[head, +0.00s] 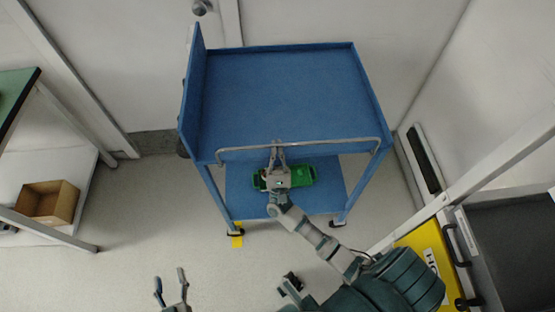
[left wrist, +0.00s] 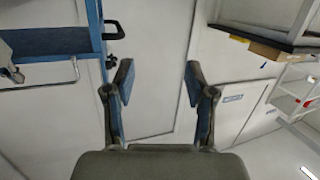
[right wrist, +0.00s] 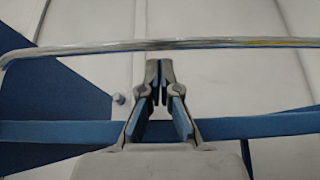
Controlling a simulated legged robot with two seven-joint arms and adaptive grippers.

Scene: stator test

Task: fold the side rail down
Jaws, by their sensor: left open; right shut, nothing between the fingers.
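The blue cart (head: 285,100) stands ahead of me. Its side rail (head: 300,145), a thin grey metal bar with bent ends, runs along the cart's near edge. The rail also crosses the right wrist view (right wrist: 230,43). My right gripper (head: 277,147) is at the middle of the rail, shut and empty. In the right wrist view its closed tips (right wrist: 158,68) appear just below the rail, not around it; I cannot tell whether they touch. My left gripper (head: 171,279) is open and empty, low and well away from the cart; its spread fingers (left wrist: 160,85) show in the left wrist view.
A green case (head: 302,176) lies on the cart's lower shelf behind my right gripper. A cardboard box (head: 48,201) sits on a shelf at left. The floor left of the cart is clear.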

